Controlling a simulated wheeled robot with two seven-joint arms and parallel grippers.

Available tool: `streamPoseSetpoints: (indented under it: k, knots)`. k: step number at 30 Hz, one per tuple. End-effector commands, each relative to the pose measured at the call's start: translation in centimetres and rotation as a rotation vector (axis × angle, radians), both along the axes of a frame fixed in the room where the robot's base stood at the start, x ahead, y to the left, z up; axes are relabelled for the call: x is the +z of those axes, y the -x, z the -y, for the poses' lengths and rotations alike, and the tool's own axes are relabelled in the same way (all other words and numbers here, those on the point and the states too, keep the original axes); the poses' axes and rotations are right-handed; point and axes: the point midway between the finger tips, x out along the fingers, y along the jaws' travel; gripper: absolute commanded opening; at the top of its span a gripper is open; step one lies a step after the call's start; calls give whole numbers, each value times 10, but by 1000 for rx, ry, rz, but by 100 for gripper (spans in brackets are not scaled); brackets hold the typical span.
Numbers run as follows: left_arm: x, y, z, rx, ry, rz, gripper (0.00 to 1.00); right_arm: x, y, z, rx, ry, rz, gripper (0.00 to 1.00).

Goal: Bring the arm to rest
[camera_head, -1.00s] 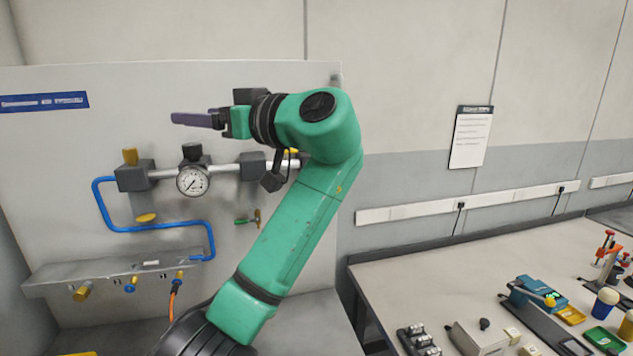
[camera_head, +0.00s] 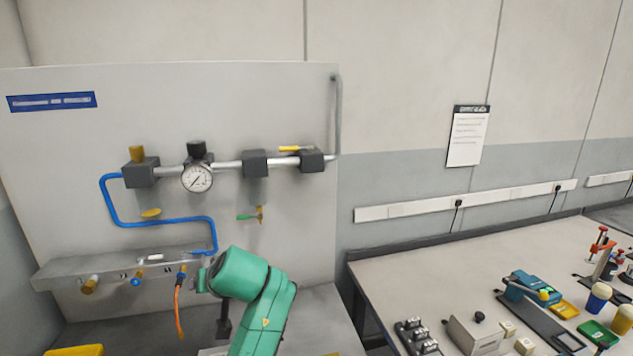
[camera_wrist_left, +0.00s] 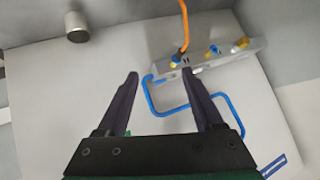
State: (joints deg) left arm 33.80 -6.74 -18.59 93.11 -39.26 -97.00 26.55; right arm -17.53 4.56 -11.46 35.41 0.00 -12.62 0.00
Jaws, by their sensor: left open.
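My left arm shows green at the bottom middle of the head view, its bent part low in front of the panel. Its fingers cannot be made out in that view. In the left wrist view my left gripper (camera_wrist_left: 161,75) is open, with two dark fingers apart and nothing between them. Past the fingers are the blue tube (camera_wrist_left: 165,108) and the pale panel face. The blue tube also shows in the head view (camera_head: 160,221). My right gripper is in neither view.
The panel (camera_head: 90,220) carries a pressure gauge (camera_head: 197,178) on a pipe, and a ledge (camera_head: 60,272) with fittings and an orange hose (camera_head: 179,310). A workbench (camera_head: 400,275) with several small items stands to the right. A metal cylinder (camera_wrist_left: 77,27) shows in the wrist view.

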Motion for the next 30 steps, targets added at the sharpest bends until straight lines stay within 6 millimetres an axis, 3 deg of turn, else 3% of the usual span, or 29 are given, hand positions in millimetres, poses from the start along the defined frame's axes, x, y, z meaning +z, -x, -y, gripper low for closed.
streamPoseSetpoints:
  k: [1,3,7,10,15,24,30]
  knots:
    - [-46,20,-7,-47,39,-80,69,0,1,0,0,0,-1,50]
    - [-101,54,-13,-128,98,-180,69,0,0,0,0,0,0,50]
    - [-161,112,-16,-254,177,-300,69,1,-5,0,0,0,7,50]
    - [-185,147,-16,-326,217,-356,69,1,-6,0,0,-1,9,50]
    - [-207,197,-14,-425,266,-425,69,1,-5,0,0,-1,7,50]
    - [-218,267,-4,-580,331,-507,69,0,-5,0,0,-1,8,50]
    - [-291,254,-2,-575,336,-530,69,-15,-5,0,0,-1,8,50]
